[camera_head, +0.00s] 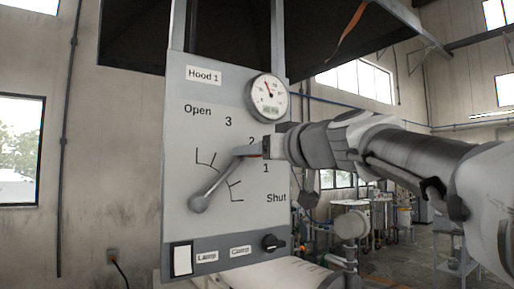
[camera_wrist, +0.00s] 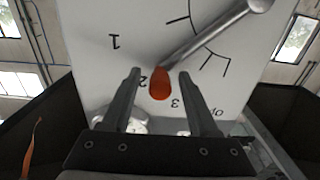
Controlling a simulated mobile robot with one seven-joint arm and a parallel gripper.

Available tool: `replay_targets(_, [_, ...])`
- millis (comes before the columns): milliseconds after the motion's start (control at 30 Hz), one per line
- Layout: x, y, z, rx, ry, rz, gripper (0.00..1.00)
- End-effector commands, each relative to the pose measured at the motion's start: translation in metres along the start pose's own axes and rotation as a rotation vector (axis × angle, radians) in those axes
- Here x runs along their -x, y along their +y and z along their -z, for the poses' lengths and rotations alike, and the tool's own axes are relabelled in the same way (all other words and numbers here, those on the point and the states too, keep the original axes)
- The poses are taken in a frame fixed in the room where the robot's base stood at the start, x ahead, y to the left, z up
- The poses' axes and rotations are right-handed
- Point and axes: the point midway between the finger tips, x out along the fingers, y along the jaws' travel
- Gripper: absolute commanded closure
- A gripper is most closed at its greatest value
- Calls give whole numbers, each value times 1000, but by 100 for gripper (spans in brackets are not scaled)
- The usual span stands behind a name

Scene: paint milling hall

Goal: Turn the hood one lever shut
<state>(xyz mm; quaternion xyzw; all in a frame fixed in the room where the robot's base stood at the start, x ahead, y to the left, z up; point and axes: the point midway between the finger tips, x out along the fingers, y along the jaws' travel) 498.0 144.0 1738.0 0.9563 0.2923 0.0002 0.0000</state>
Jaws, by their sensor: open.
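The Hood 1 panel (camera_head: 215,120) is a pale grey board marked Open, 3, 2, 1 and Shut. Its lever (camera_head: 222,179) is a grey rod that rises to the right from a round hub, with its outer end close to the 2. In the wrist view the lever (camera_wrist: 210,38) ends in a red-orange grip (camera_wrist: 160,85) beside the upside-down 2. My gripper (camera_head: 268,147) is at the lever's outer end. In the wrist view my gripper (camera_wrist: 159,74) is open, with one finger on each side of the grip and visible gaps between.
A round gauge (camera_head: 268,97) sits on the panel just above my gripper. Below are a black knob (camera_head: 272,243) by the Clamp label and a white switch (camera_head: 181,260) by the Lamp label. The dark hood (camera_head: 330,35) overhangs the panel. Equipment stands at the right rear.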

Motion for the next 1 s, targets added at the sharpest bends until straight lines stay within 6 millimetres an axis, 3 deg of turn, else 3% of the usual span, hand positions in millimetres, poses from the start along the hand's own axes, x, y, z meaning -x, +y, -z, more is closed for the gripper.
replay_targets(200, [0,0,0,0,0,1,39])
replay_targets(533, [0,0,0,0,0,1,99])
replay_targets(1000, [0,0,0,0,-1,1,100])
